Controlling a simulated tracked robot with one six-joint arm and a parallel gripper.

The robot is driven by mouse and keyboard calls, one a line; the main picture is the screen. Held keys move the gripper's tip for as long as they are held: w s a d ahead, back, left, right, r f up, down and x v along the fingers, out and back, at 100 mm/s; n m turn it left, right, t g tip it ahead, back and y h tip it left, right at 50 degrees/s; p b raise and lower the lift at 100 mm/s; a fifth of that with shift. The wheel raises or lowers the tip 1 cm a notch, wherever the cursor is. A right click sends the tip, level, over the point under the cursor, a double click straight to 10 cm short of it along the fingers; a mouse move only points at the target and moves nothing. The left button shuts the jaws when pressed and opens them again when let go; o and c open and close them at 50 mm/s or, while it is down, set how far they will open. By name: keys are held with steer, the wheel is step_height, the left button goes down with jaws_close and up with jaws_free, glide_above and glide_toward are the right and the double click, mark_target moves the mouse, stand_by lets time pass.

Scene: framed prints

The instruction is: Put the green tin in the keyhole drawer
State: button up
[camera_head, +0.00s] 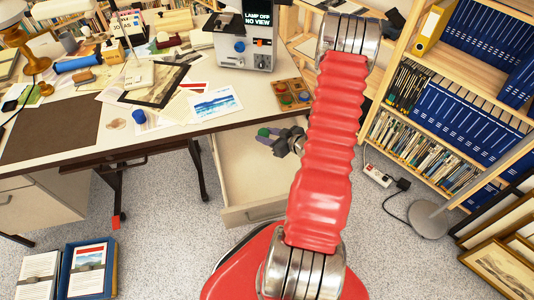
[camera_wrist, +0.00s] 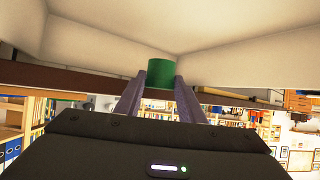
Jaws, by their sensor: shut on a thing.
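The green tin (camera_wrist: 160,73) is between the two fingers of my gripper (camera_wrist: 158,92) in the wrist view, and the fingers are shut on it. In the head view my gripper (camera_head: 269,137) is small and partly behind my red arm, with a bit of the green tin (camera_head: 263,132) showing at its tips. An open pale drawer (camera_head: 237,165) is pulled out below the desk's right end, and the gripper is over its far part. Pale inner walls fill the top of the wrist view (camera_wrist: 110,32). I cannot make out a keyhole on the drawer front.
The white desk (camera_head: 180,128) carries prints, a blue cap-like object (camera_head: 139,117), a palette tray (camera_head: 291,92) and a grey machine (camera_head: 243,45). A bookshelf (camera_head: 440,100) stands at right, a lamp base (camera_head: 428,219) on the floor. Framed prints (camera_head: 500,268) lean at lower right.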

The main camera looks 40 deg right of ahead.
steer(key=shift+f, duration=2.55)
steer(key=shift+f, duration=2.05)
steer(key=o, duration=1)
steer(key=shift+f, duration=0.1)
steer(key=shift+o, duration=0.2)
steer(key=shift+v, duration=3.8)
